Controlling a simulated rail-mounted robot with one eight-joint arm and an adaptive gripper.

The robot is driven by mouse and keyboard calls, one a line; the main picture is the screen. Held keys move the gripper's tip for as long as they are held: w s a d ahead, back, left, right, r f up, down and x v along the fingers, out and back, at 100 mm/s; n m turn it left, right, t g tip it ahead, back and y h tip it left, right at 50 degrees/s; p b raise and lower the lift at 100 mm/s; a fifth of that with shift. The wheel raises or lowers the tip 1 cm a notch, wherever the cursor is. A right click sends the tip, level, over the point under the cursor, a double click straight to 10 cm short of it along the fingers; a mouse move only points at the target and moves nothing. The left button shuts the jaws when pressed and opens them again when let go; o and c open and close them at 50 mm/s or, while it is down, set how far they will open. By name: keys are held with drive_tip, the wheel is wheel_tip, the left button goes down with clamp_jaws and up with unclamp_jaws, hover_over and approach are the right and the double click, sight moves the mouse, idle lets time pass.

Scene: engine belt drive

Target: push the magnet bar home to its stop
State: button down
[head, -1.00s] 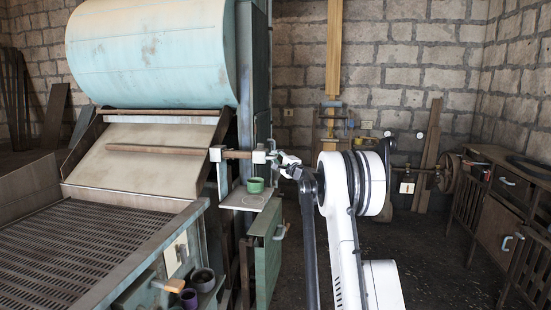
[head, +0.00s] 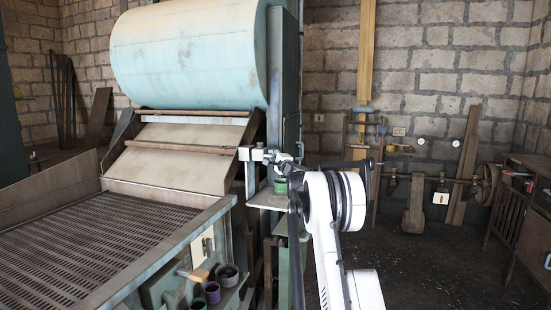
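The magnet bar (head: 185,148) is a brown bar lying across the sloped pale chute below the big drum. Its right end meets a pale upright bracket (head: 243,155) at the chute's side. A pale end block (head: 258,154) sits close against the bracket's outer side, with little or no brown bar showing between them. My gripper (head: 276,158) is at the right of this block, at about its height, and seems to touch it. The fingers are small and partly hidden by my white arm, so their opening does not show.
A green cup (head: 281,186) stands on a small shelf (head: 264,201) just below my gripper.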

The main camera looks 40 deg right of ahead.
drive_tip(key=shift+w+a+f, duration=0.1)
drive_tip(key=shift+a+f, duration=0.05)
drive_tip(key=shift+f, duration=0.05)
drive_tip(key=c, duration=1.7)
unclamp_jaws()
drive_tip(key=shift+a, duration=0.1)
drive_tip(key=shift+c, duration=0.2)
drive_tip(key=shift+r, duration=0.1)
drive_tip(key=v, duration=1.2)
